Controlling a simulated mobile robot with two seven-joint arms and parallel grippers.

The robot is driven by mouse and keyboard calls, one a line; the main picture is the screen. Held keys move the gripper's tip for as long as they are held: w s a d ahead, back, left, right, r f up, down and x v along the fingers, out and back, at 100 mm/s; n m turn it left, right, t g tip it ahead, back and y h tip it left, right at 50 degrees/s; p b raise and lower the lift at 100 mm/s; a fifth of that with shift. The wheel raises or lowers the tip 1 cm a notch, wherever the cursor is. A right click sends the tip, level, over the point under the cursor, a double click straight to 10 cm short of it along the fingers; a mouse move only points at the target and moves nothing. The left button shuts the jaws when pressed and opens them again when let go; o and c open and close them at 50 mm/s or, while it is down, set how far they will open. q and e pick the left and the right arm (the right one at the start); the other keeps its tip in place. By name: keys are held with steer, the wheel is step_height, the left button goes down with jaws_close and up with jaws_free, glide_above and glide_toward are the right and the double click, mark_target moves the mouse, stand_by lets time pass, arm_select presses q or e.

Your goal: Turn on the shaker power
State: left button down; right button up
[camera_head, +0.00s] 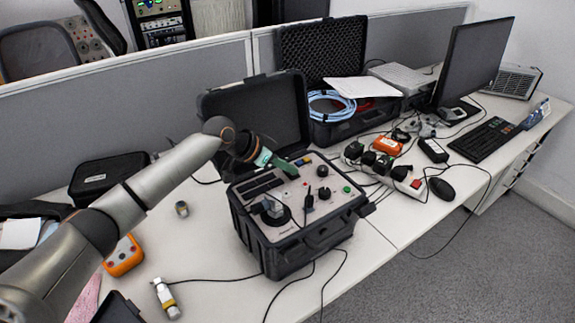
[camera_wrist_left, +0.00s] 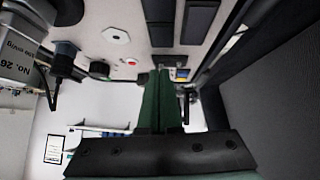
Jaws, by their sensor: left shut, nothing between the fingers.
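The shaker (camera_head: 318,238) is a black case with a grey top panel, its lid (camera_head: 258,112) standing open behind. The panel carries black knobs, dark displays, a round black mount and a green button (camera_head: 347,189). In the left wrist view the panel shows a small red button (camera_wrist_left: 131,62) and a blue-lit display (camera_wrist_left: 181,74). My left gripper (camera_head: 296,173) reaches over the back of the panel with its green fingers closed together and empty. In the left wrist view the fingertips (camera_wrist_left: 161,70) lie between the red button and the blue display; contact cannot be told. My right gripper is out of view.
A power strip (camera_head: 385,173) with several plugs, a mouse (camera_head: 441,188), a keyboard (camera_head: 486,140) and a monitor (camera_head: 474,62) stand to the right. Cables cross the white table (camera_head: 215,250). An orange device (camera_head: 124,255) and a small cylinder (camera_head: 166,298) lie at the left.

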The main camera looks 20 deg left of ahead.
mark_target(286, 177)
arm_select(q)
steer(key=shift+s+d+f, duration=0.1)
steer(key=shift+f, duration=0.1)
steer(key=shift+w+a+r, duration=0.2)
steer(key=shift+w+a, duration=0.35)
steer(key=shift+a, duration=0.1)
steer(key=r+p, duration=0.4)
steer(key=p, duration=0.1)
steer(key=shift+s+d+r, duration=0.15)
steer(key=shift+d+r, duration=0.1)
steer(key=shift+r, duration=0.05)
steer(key=s+d+b+v, duration=0.1)
steer(key=v, duration=0.8)
steer(key=shift+s+a, duration=0.15)
steer(key=shift+s, duration=0.2)
